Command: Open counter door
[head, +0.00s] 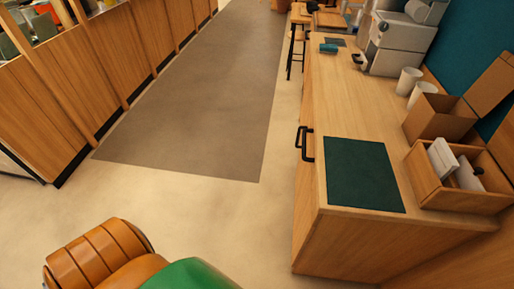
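The wooden counter (418,242) stands on the right, with its front facing left towards the aisle. A black bar handle (304,144) sticks out from the counter door (309,172) on that front. I see the door at a steep angle; it looks flush with the counter, with no visible gap. Neither of my grippers is in view.
A dark green mat (362,175) and an open wooden box (459,199) lie on the counter top. A stool (298,38) stands farther back. An orange ribbed shape (98,262) fills the lower left. The floor before the door is clear.

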